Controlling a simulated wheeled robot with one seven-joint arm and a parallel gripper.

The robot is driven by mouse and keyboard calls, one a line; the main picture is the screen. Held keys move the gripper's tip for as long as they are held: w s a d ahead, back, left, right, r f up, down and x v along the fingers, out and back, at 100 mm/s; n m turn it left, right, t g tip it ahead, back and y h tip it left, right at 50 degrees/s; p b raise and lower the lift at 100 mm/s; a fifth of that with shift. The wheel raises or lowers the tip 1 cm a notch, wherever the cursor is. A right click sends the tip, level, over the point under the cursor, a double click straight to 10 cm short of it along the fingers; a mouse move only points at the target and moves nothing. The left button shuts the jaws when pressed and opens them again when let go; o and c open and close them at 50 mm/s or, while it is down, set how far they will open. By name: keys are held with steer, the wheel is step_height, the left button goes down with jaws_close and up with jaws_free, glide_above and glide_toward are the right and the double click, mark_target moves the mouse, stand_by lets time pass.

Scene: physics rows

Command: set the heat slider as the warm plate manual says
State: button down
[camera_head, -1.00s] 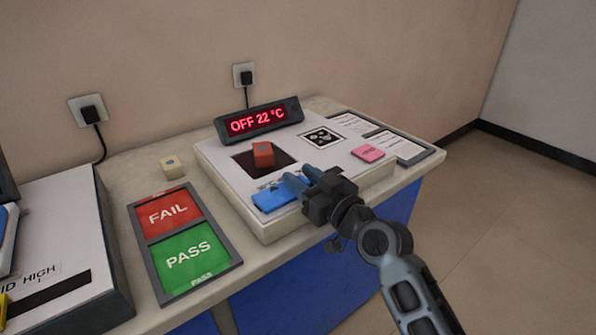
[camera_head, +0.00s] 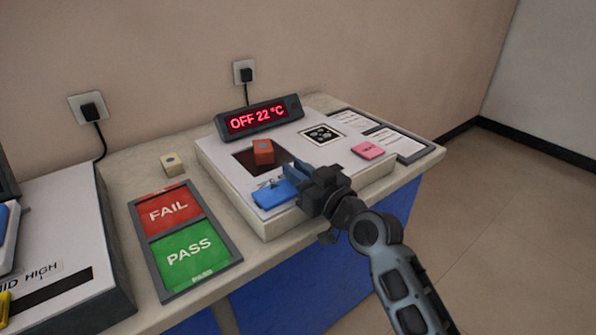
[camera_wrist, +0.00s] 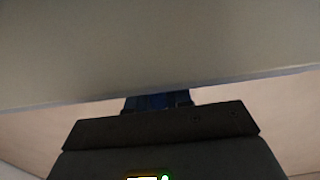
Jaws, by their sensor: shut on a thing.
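The warm plate (camera_head: 228,192) is a pale box with a dark square pad (camera_head: 285,157) on its top. Its display (camera_head: 257,118) reads "OFF 22 °C" in red. In the wrist view the fingers (camera_wrist: 157,101) show only partly below a pale surface. Printed sheets (camera_head: 402,143), perhaps the manual, lie at the right; their text is too small to read.
An orange-red block (camera_head: 263,152) sits on the dark pad. A FAIL/PASS tray (camera_head: 232,262) and a small cream block (camera_head: 174,164) are at left. Another device (camera_head: 85,247) stands far left.

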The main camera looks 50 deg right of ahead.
stand_by(0.3)
steer(key=s+d+b, duration=0.1)
steer(key=d+b, duration=0.1)
steer(key=d, duration=0.1)
steer(key=d+b, duration=0.2)
steer(key=d, duration=0.1)
steer(key=s+d+b, duration=0.1)
steer(key=d+b, duration=0.2)
steer(key=shift+s+d+f, duration=0.1)
steer(key=shift+s+f, duration=0.05)
steer(key=shift+s, duration=0.15)
steer(key=shift+s+d, duration=0.15)
steer(key=shift+d, duration=0.25)
steer(key=c, duration=1.1)
jaws_free()
steer(key=shift+d, duration=0.15)
steer(key=shift+s, duration=0.1)
steer(key=v, duration=0.7)
steer(key=shift+s+b, duration=0.35)
steer(key=shift+b, duration=0.05)
